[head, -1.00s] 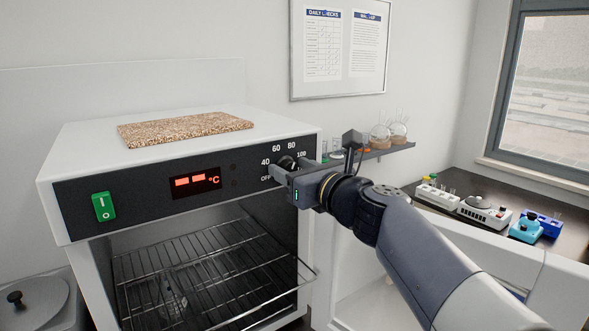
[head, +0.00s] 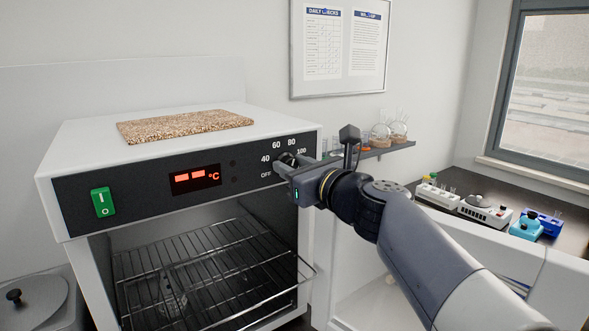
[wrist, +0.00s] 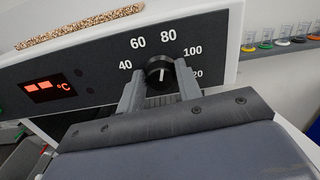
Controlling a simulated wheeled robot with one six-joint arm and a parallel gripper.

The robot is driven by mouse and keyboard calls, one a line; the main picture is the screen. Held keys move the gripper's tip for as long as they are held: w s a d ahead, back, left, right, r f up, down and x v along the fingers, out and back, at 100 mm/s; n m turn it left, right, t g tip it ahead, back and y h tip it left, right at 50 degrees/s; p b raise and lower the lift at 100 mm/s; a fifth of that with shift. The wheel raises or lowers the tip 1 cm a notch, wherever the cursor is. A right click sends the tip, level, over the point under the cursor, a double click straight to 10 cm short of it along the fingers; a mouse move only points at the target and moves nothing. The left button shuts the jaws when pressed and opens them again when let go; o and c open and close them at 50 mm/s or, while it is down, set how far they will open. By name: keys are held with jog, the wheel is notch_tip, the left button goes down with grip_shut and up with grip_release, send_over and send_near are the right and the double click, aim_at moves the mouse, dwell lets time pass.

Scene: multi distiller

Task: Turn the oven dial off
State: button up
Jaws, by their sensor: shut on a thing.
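The oven (head: 140,195) stands at left with its front open and wire racks inside. Its black dial (head: 285,158) is at the right end of the dark panel. In the wrist view the dial (wrist: 160,72) shows a white mark pointing up, between the printed 60 and 80. My gripper (wrist: 160,90) is shut on the dial, one finger on each side. In the head view my gripper (head: 286,169) partly covers the dial and some numbers. The OFF label (head: 266,175) is at the lower left of the dial. The red display (head: 195,179) is lit, its digits unclear.
A green switch (head: 103,202) is at the panel's left end. A speckled board (head: 185,126) lies on the oven top. A shelf with glassware (head: 388,140) is behind my arm. A dark bench (head: 563,232) with instruments is at right.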

jog(key=n+b, duration=0.6)
jog(key=n, duration=0.2)
jog(key=n+b, duration=0.6)
jog(key=n, duration=0.3)
jog(key=n+b, duration=0.6)
jog(key=n, duration=0.2)
jog(key=shift+s+f+n+b, duration=0.1)
jog(key=shift+f+n+b, duration=0.2)
jog(key=shift+n, duration=0.1)
jog(key=o, duration=0.9)
jog(key=shift+a, duration=0.1)
jog(key=b+v, duration=0.1)
jog(key=v, duration=0.9)
jog(key=shift+s+d+b, duration=0.25)
jog(key=shift+s+b, duration=0.05)
jog(key=shift+b, duration=0.1)
